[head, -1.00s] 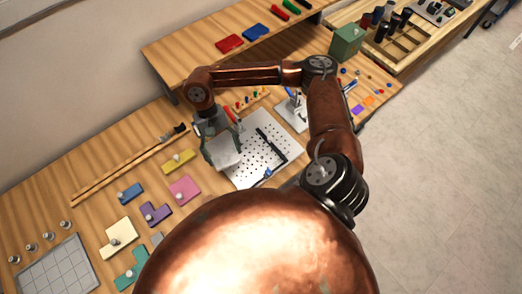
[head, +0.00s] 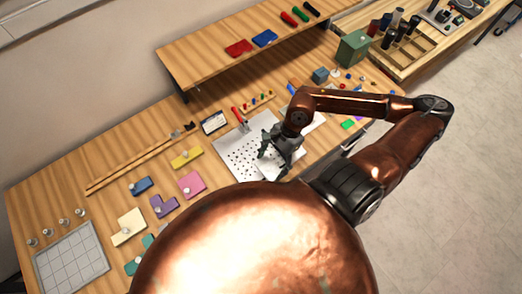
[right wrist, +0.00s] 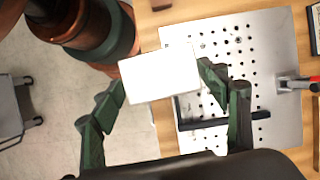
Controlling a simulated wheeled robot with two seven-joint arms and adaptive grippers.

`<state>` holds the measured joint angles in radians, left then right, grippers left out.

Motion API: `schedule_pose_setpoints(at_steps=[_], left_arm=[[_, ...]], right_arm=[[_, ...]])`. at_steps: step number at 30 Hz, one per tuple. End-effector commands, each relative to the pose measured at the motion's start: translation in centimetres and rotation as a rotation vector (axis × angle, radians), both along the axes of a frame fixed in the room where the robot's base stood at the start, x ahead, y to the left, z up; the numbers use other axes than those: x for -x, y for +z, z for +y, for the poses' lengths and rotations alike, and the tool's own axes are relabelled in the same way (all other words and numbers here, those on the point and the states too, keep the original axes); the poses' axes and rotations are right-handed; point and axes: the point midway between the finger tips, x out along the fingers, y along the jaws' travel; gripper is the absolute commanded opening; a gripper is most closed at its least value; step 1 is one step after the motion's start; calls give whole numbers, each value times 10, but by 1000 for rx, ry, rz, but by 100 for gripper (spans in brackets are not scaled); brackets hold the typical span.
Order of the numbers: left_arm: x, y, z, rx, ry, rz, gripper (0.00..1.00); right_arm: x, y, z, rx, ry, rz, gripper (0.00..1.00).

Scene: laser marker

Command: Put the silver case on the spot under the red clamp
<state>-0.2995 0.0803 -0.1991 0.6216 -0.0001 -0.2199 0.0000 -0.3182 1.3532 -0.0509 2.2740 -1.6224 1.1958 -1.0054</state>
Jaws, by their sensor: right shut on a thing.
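The silver case (right wrist: 160,75) is a pale flat block in the right wrist view, held between the two fingers of my right gripper (right wrist: 165,82). In the head view my right gripper (head: 272,157) is over the front right part of the perforated metal plate (head: 235,160); the case is hard to make out there. The plate also shows in the right wrist view (right wrist: 275,40). The red clamp (head: 240,117) stands at the plate's back left edge, apart from my gripper. It shows at the right edge of the right wrist view (right wrist: 300,84). My left gripper is out of view.
A dark bar (right wrist: 205,123) lies across the plate near the gripper. A small framed card (head: 213,123) and a rack of coloured pegs (head: 258,103) stand behind the plate. Yellow (head: 186,157) and pink (head: 191,184) blocks lie to the left. A raised shelf runs along the back.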

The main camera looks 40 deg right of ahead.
Motion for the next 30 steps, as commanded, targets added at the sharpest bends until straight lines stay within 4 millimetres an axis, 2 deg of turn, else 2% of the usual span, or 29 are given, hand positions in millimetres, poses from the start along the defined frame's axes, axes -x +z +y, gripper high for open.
schedule_pose_setpoints(at_steps=[4, 8, 19, 24, 30], left_arm=[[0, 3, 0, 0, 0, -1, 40], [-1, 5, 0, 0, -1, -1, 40], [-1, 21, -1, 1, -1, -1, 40], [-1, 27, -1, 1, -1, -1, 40], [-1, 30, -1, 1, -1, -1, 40]], right_arm=[[8, 5, -3, 0, -53, 2, 43], [1, 3, -7, -2, -70, -2, 43], [-72, -31, -45, -5, -71, -2, 43], [-94, -64, -57, -5, -70, 0, 43], [-108, -85, -66, -2, -67, 0, 43]])
